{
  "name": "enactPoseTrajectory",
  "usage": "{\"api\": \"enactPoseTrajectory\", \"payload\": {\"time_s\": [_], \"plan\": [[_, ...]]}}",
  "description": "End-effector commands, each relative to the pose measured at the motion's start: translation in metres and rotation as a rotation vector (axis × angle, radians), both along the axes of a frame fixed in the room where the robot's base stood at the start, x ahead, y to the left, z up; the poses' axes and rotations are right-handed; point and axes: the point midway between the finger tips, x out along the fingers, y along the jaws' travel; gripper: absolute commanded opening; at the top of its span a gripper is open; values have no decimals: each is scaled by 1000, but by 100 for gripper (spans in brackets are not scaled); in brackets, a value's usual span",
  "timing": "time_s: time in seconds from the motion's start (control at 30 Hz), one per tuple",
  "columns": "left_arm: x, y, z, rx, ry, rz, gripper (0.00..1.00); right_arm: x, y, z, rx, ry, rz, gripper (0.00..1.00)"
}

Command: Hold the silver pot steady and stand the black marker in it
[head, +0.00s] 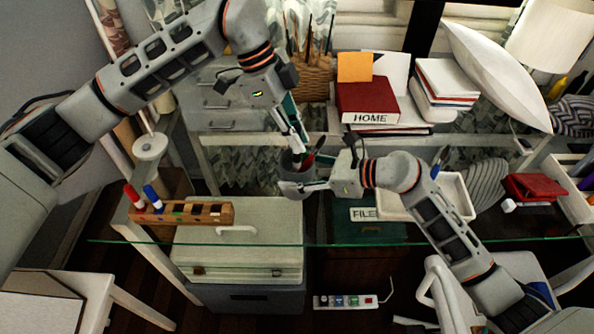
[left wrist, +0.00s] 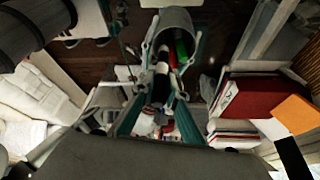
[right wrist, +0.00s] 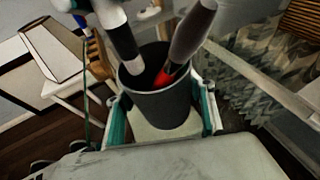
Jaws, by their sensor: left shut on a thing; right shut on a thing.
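The silver pot (right wrist: 157,103) is upright between the fingers of my right gripper (head: 308,187), which is shut on it; its open rim also shows in the left wrist view (left wrist: 178,20). My left gripper (left wrist: 160,108) is shut on the black marker (left wrist: 160,88) above the pot. In the right wrist view the marker (right wrist: 124,42), black with a white band, points down with its lower end at the pot's mouth. I cannot tell how deep it reaches. A dark-handled item with a red part (right wrist: 190,35) leans in the pot beside it. The pot's bottom is hidden.
A wooden rack (head: 180,213) with a red and a blue marker stands left on the glass shelf. A red book marked HOME (head: 366,100) and a wicker basket (head: 312,78) stand behind. A white tray (head: 455,190) lies at right, near my right arm.

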Motion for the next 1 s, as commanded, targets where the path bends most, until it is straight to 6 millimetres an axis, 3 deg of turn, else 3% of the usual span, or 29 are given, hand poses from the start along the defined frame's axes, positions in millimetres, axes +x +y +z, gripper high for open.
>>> {"api": "enactPoseTrajectory", "payload": {"time_s": [0.47, 0.5, 0.57, 1.0], "plan": [[0, 0, -11, 0, 0, 0, 1, 0, 0, -1, -1, 0, 0, 31], [0, 0, -11, 0, 0, 0, 15, 0, 0, -1, -1, 0, 0, 31], [0, 0, -11, 0, 0, 0, 31, 0, 0, -1, -1, 0, 0, 31], [0, 0, -11, 0, 0, 0, 32, 0, 0, -1, -1, 0, 0, 31]]}}
